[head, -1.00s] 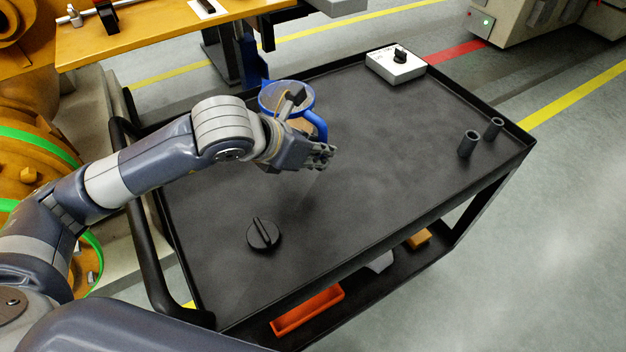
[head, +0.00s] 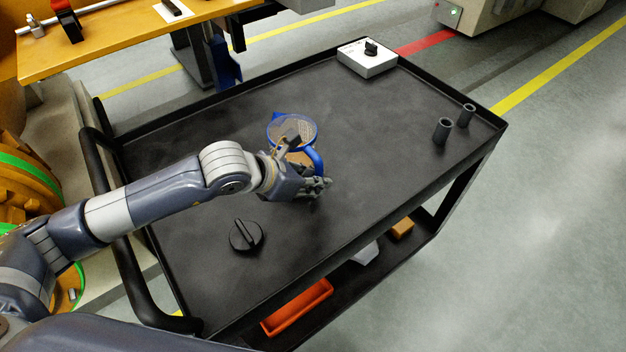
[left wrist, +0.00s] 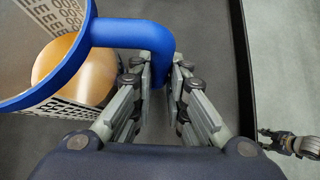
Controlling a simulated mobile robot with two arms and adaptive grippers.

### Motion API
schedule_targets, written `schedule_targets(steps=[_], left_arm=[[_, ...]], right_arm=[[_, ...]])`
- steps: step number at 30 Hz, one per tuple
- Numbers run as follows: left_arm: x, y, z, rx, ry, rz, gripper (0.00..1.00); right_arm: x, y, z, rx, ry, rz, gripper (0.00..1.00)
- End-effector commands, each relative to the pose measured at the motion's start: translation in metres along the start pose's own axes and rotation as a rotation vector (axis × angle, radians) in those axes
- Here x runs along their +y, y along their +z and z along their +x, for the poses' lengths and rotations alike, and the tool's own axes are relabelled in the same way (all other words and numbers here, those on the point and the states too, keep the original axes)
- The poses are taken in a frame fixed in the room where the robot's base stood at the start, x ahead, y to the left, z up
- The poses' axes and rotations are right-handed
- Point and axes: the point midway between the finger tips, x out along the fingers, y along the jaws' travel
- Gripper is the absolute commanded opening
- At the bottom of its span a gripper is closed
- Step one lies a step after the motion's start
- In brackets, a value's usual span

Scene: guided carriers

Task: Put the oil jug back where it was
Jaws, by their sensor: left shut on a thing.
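The oil jug (head: 279,121) has a blue rim and handle and a clear, printed body with amber oil low inside. It is over the left half of the black cart top (head: 215,125); I cannot tell whether it touches the surface. My left gripper (head: 325,185) is shut on the jug's blue handle. In the left wrist view, the fingers (left wrist: 161,85) sit on both sides of the handle, and the jug's rim (left wrist: 70,75) shows at the left. A small dark gripper, likely my right one (left wrist: 290,143), shows at the right edge, apart from the jug.
A black round knob-like cap (head: 246,235) lies on the cart's near left. A white box with a black knob (head: 367,57) stands at the far edge; two dark tubes (head: 442,131) stand at the right. An orange tray (head: 297,308) is on the lower shelf. The middle right is clear.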

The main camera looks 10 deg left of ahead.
Motion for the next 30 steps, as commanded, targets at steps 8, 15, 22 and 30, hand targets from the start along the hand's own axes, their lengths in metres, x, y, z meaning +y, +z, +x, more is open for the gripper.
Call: schedule_targets(steps=[8, 15, 22, 30], left_arm=[[0.0009, -0.0003, 0.0024, -0.008, 0.003, 0.005, 0.00], [0.0002, -0.0045, 0.0049, -0.001, 0.001, 0.001, 0.25], [0.0002, -0.0045, 0.0048, -0.001, 0.001, 0.001, 0.34], [0.0008, -0.0020, 0.0003, -0.002, 0.002, 0.001, 0.34]], right_arm=[[0.0003, 0.0012, -0.0009, -0.003, 0.000, 0.000, 0.40], [0.0000, 0.0043, 0.0025, -0.007, 0.000, 0.000, 0.40], [-0.0002, 0.0052, 0.0024, -0.009, 0.000, -0.001, 0.40], [-0.0002, 0.0050, -0.0016, -0.009, 0.000, -0.001, 0.40]])
